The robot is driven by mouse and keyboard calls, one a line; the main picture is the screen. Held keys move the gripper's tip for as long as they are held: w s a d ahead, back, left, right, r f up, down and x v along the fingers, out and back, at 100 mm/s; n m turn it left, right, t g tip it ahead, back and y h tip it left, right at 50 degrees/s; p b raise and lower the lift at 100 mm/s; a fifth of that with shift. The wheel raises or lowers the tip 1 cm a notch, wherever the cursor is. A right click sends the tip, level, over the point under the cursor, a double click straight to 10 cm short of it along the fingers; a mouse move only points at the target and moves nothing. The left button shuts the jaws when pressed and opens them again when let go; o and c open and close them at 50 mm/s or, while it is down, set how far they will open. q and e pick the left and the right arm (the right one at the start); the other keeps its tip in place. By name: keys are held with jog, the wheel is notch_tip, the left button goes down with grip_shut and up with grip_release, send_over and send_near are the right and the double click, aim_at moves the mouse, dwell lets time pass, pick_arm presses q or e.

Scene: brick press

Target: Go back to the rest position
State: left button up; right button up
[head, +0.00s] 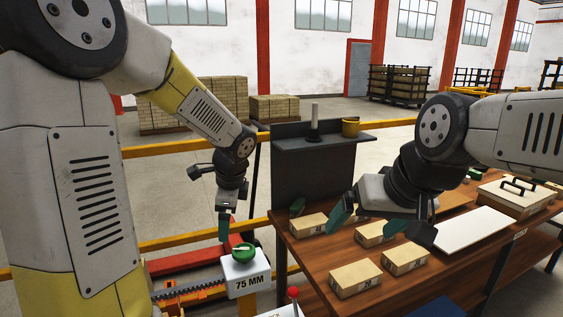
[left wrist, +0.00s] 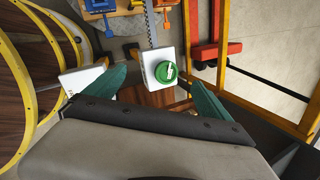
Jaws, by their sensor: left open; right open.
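My left gripper (head: 224,226) hangs fingers down above a white box marked 75 MM (head: 247,283) with a round green knob (head: 243,252) on top. In the left wrist view its two teal fingers (left wrist: 150,82) are spread and empty, and the green knob (left wrist: 166,72) lies beyond their tips. My right gripper (head: 369,217) is open over the wooden table (head: 318,261), near several tan bricks, one of them a front brick (head: 356,278). It appears to hold nothing. Whether its fingers touch a brick cannot be told.
A white plate (head: 474,229) and a box with a dark handle (head: 517,190) lie at the right. A yellow rail (head: 190,240) runs behind the 75 MM box.

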pick_arm(q)
jog(key=s+r+n+t+h, duration=0.1)
jog(key=s+r+n+h, duration=0.1)
jog(key=s+r+n, duration=0.3)
jog(key=s+r+n+t+h, duration=0.1)
jog(key=s+r+n, duration=0.4)
jog(key=s+n, duration=0.7)
jog(key=shift+s+d+r+t+h, duration=0.2)
jog(key=shift+s+r+t+h, duration=0.3)
jog(key=shift+s, duration=0.65)
